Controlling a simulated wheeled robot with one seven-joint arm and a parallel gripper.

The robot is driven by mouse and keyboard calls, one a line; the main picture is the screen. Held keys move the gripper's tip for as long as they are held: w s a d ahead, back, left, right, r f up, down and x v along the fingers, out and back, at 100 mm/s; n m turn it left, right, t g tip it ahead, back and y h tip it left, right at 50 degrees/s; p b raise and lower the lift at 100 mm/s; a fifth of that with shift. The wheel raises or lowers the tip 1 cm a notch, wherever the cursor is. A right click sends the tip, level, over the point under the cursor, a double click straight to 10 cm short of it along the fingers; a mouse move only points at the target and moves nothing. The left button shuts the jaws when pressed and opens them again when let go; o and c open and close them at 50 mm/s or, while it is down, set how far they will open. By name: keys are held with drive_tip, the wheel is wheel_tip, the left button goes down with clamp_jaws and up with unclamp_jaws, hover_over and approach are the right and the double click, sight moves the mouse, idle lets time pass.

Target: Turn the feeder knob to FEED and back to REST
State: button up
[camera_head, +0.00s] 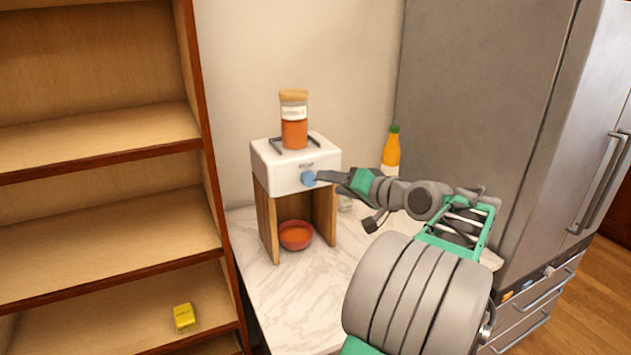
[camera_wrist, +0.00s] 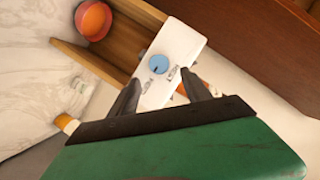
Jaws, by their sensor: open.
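The feeder is a white box (camera_head: 279,172) on wooden side panels, standing on the marble counter. Its blue round knob (camera_head: 308,178) is on the front face. In the wrist view the knob (camera_wrist: 157,64) shows a dark pointer mark, with small labels beside it that are too blurred to read. My gripper (camera_head: 318,178) is at the knob's right in the head view. In the wrist view my gripper (camera_wrist: 162,88) is open, with its two dark fingers apart and the knob beyond the gap between them. I cannot tell whether a finger touches the knob.
A jar with orange contents (camera_head: 294,125) stands on the feeder. A red bowl (camera_head: 296,235) sits beneath it. An orange bottle (camera_head: 391,150) stands behind my arm. Wooden shelves (camera_head: 105,145) are at left, holding a yellow item (camera_head: 185,317). A fridge (camera_head: 480,100) is at right.

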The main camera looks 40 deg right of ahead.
sight(312, 180)
drive_tip(key=p+x, duration=0.2)
drive_tip(key=x, duration=0.5)
drive_tip(key=shift+w+f, duration=0.2)
drive_tip(key=shift+c, duration=0.4)
clamp_jaws()
